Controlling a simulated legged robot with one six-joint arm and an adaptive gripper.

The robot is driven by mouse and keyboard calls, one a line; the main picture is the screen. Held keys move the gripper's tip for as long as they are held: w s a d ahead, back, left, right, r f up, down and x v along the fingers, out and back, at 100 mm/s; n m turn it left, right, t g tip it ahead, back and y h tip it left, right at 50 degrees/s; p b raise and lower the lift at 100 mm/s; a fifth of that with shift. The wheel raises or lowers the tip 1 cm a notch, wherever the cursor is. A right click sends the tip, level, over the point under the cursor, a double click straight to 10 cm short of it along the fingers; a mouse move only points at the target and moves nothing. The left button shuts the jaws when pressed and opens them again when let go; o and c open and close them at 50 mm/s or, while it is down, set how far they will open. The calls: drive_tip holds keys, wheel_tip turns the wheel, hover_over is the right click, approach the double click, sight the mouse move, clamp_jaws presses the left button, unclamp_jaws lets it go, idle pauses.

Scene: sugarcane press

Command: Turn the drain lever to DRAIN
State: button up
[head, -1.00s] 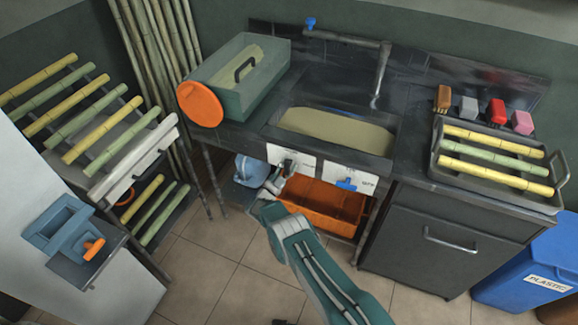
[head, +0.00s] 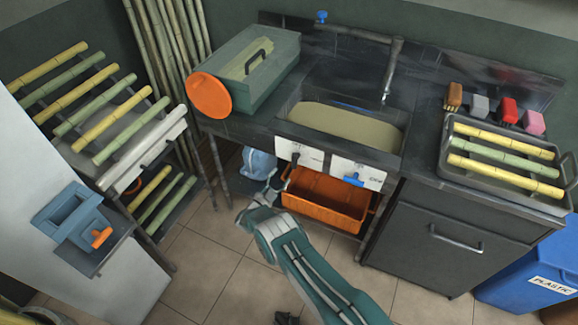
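Two white panels are on the front of the counter below the sink (head: 300,101). The left panel (head: 312,158) carries a small dark lever (head: 295,158). It looks roughly upright; its exact angle and the panel's lettering are too small to read. The right panel (head: 374,173) carries a blue handle (head: 352,179) beside unreadable print. I cannot tell from the print which is the drain lever. The sink holds yellowish-beige contents (head: 345,126). My gripper (head: 242,216) is below and left of the left panel, apart from both levers; its fingers are small and partly hidden by the wrist.
An orange crate (head: 325,194) stands under the sink, with a light-blue container (head: 257,164) to its left. A cane rack and blue device (head: 72,215) stand at left. A dark cabinet (head: 432,238) is at right. The tiled floor (head: 200,259) in front is mostly clear.

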drive_tip(key=v, duration=0.4)
idle(0.4)
